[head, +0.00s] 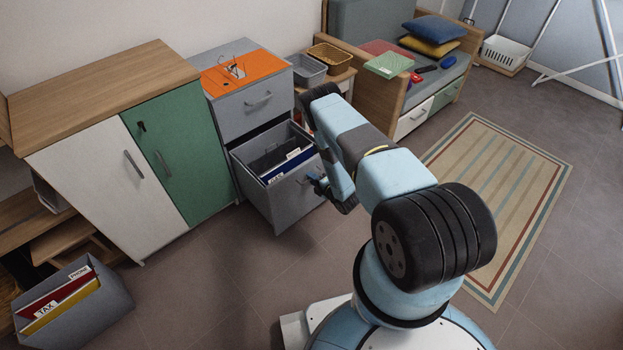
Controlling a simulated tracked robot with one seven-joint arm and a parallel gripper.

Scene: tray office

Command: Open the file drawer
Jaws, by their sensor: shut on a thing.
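The file drawer (283,206) is the lower drawer of a grey cabinet (232,114). It is pulled well out, and dark and blue folders (287,163) with white labels stand inside it. My gripper (318,184) is at the drawer's front face, at its right part. It is shut on the drawer's handle (309,180), which is partly hidden by the gripper. The upper drawer of the cabinet, with its own handle (259,100), is shut.
A cupboard with a white door (107,172) and a green door (172,150) stands left of the cabinet. A grey file box (105,312) sits on the floor at lower left. Floor before the drawer is clear.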

